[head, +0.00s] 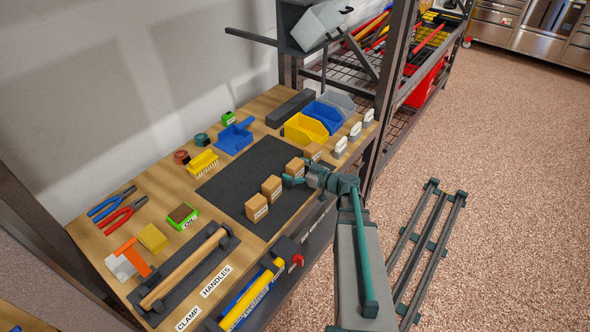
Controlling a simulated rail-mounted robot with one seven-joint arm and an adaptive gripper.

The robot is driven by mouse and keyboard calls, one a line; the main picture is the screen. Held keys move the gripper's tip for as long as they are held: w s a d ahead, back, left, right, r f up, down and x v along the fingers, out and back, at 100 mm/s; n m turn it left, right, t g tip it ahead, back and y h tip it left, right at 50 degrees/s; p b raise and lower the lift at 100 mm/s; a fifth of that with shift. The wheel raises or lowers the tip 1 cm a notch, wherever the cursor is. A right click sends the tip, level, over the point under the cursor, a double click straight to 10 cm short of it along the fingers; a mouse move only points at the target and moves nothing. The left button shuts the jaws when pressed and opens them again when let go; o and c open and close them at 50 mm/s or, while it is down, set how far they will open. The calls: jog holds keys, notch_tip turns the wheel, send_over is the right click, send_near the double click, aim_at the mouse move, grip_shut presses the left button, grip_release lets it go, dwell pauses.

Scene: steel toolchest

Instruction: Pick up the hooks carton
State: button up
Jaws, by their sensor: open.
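Several small brown cartons stand in a row along the right side of the dark mat (232,187). The front carton (257,208) has a label too small to read. Behind it stand a second carton (271,188), a third carton (295,167) and a back carton (312,152). I cannot tell which one is the hooks carton. My gripper (288,181) is open and low over the mat's right edge, between the second and third cartons. It hides part of the third carton's lower side, and I cannot tell whether it touches either carton.
Yellow bin (306,129) and blue bin (323,117) stand behind the cartons. White-capped bottles (341,147) stand at the back right edge. A wooden handle (184,268) lies at the front. The mat's left part is clear. A dark post (394,75) rises at the right.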

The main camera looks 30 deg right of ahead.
jog(key=c, duration=1.3)
jog(key=shift+r, duration=0.15)
